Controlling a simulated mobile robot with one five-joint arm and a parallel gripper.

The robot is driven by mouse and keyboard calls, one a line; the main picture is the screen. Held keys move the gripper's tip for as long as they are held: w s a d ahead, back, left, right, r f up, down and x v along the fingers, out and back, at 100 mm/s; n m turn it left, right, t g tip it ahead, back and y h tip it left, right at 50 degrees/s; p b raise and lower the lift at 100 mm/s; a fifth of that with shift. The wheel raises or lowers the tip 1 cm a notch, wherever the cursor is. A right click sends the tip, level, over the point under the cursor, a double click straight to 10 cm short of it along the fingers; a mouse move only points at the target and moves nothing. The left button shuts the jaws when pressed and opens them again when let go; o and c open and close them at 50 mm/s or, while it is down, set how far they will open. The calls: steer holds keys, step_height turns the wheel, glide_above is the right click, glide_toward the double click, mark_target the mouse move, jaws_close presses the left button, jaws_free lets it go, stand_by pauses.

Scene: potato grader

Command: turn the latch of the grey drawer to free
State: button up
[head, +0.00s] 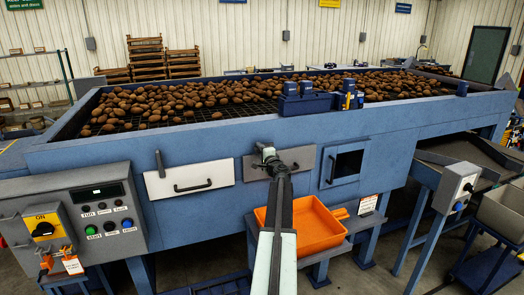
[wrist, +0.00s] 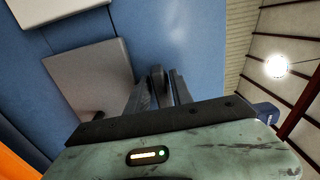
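The grey drawer (head: 308,158) is a flat panel in the blue machine front, with a dark bar handle on it. It also shows in the wrist view (wrist: 85,72). My gripper (head: 268,156) is at the drawer's upper left part and hides its latch in the head view. In the wrist view the dark, rounded latch (wrist: 157,76) stands between the two fingers of my gripper (wrist: 158,92), close against both. The fingers look shut on it. The latch's exact angle is hard to make out.
A white drawer (head: 215,176) with an upright dark latch (head: 160,164) is to the left. A control box (head: 75,215) is at far left. An orange tray (head: 312,229) sits below my arm. A dark-windowed hatch (head: 328,170) is to the right.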

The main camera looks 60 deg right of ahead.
steer(key=shift+s, duration=0.1)
steer(key=v, duration=0.7)
steer(key=shift+s+a, duration=0.2)
stand_by(0.3)
